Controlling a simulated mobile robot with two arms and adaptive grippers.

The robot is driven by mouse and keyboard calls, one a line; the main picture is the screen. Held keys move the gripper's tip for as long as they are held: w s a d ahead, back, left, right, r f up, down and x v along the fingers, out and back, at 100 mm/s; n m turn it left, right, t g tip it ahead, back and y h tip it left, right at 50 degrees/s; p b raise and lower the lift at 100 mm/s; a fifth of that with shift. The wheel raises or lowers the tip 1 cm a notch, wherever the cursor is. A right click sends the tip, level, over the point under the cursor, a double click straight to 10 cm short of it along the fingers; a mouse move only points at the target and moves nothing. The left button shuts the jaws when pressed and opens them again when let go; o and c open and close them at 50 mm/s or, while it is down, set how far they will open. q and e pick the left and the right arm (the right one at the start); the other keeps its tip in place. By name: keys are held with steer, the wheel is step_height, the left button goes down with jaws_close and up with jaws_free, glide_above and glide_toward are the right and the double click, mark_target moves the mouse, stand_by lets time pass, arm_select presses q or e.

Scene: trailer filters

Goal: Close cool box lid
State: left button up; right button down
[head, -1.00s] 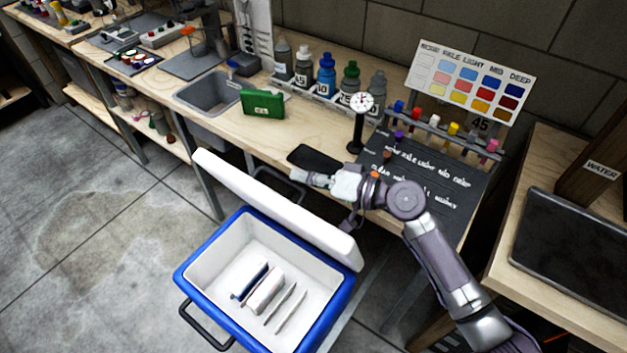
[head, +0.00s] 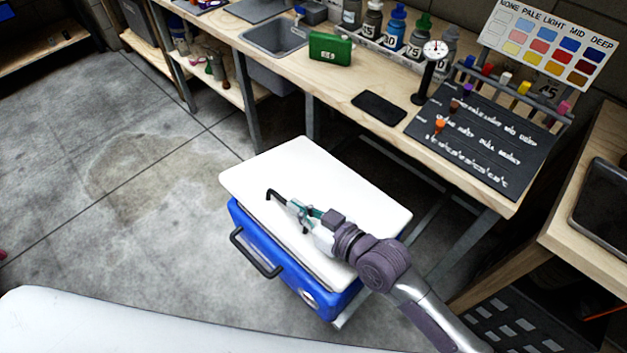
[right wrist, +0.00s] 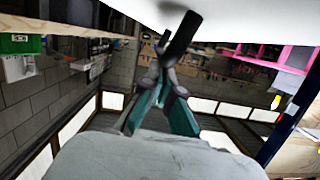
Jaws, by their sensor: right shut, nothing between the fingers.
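The blue cool box (head: 275,258) stands on the floor in front of the workbench. Its white lid (head: 300,160) lies down flat over the box top and hides the inside. I cannot tell whether a thin gap is left under the lid's edge. My right gripper (head: 273,195) is shut and empty, over the lid's near left part, with its dark tip at or just above the white surface. In the right wrist view the shut fingers (right wrist: 180,40) reach up against a white surface that looks like the lid (right wrist: 240,15). My left gripper is not in view.
A black handle (head: 255,255) sticks out from the box's left side. The floor at left is clear.

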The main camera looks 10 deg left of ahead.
mark_target(289, 236)
steer(key=f, duration=0.2)
steer(key=s+a+f+n, duration=0.1)
steer(key=s+f+n+b, duration=0.1)
steer(key=f, duration=0.1)
steer(key=shift+s+a+f+t, duration=0.15)
steer(key=shift+a+f+t, duration=0.15)
steer(key=shift+s+a+f+n+h, duration=0.1)
steer(key=shift+s+f+n+h, duration=0.05)
steer(key=shift+f, duration=0.25)
steer(key=shift+s+a+f+n+h, duration=0.1)
steer(key=shift+f+n+h, duration=0.05)
steer(key=shift+f, duration=0.2)
steer(key=shift+f+b, duration=0.2)
steer(key=shift+b, duration=0.1)
